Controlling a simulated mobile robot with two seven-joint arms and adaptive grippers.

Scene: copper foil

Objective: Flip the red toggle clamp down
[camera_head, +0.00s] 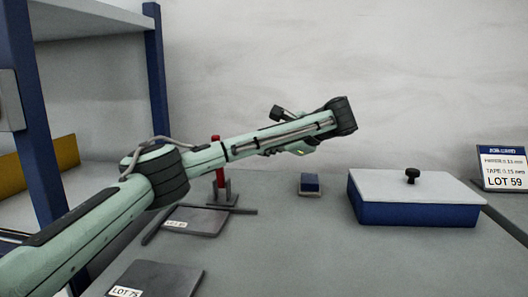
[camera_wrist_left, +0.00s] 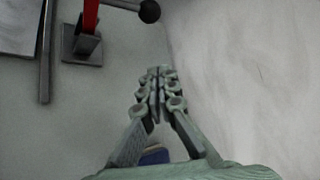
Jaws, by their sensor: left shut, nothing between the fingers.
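The toggle clamp's red lever (camera_head: 219,179) stands upright behind my left forearm in the head view; the arm covers its middle. Its grey base (camera_head: 223,196) shows below the arm. In the left wrist view the red lever (camera_wrist_left: 90,16) is at the top left over its base (camera_wrist_left: 82,46), beside a black ball knob (camera_wrist_left: 150,11) on a dark rod. My left gripper (camera_wrist_left: 157,76) is shut and empty, apart from the clamp, to the right of and below it in that view. In the head view the fingers are largely hidden by the arm. My right gripper is not in view.
A small blue block (camera_head: 310,184) sits right of the clamp. A blue box (camera_head: 416,213) with a grey lid and black knob is further right. Two dark plates, one labelled LOT 75 (camera_head: 157,280), lie at left. A LOT 59 sign (camera_head: 503,168) stands far right. The front middle is clear.

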